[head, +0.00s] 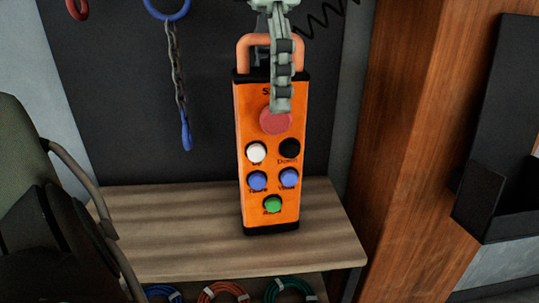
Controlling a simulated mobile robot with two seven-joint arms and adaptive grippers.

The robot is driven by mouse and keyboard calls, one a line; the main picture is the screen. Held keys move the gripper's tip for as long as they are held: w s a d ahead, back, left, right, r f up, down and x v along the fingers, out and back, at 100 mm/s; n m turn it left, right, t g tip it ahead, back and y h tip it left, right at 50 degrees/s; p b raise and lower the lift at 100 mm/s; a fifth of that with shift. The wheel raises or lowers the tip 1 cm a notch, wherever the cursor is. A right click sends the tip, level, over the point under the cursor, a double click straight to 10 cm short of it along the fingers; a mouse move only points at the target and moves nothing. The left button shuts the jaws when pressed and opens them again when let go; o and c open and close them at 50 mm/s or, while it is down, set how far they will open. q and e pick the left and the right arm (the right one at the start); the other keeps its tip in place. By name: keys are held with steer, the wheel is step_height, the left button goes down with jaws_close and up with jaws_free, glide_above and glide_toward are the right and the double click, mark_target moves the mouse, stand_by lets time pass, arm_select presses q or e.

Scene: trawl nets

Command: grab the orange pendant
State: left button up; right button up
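The orange pendant (269,180) is a tall box with a black base. It stands upright at the centre, its lower end at the wooden bench; I cannot tell whether it rests there or hangs. An orange handle loop (243,52) is at its top. Its face carries a red button (275,121), with white, black, blue and green buttons below. A pale grey-green segmented piece (281,75) hangs from the top edge across the handle and upper face, covering part of the lettering.
A wooden bench (160,215) is below, with coiled cables (222,292) under it. A chain (178,80) with blue hooks hangs left. A dark chair-like thing (40,200) fills the lower left. A wooden post (400,150) and black holder (490,185) are right.

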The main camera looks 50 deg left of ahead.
arm_select(q)
steer(key=shift+f, duration=0.95)
steer(key=shift+c, duration=0.2)
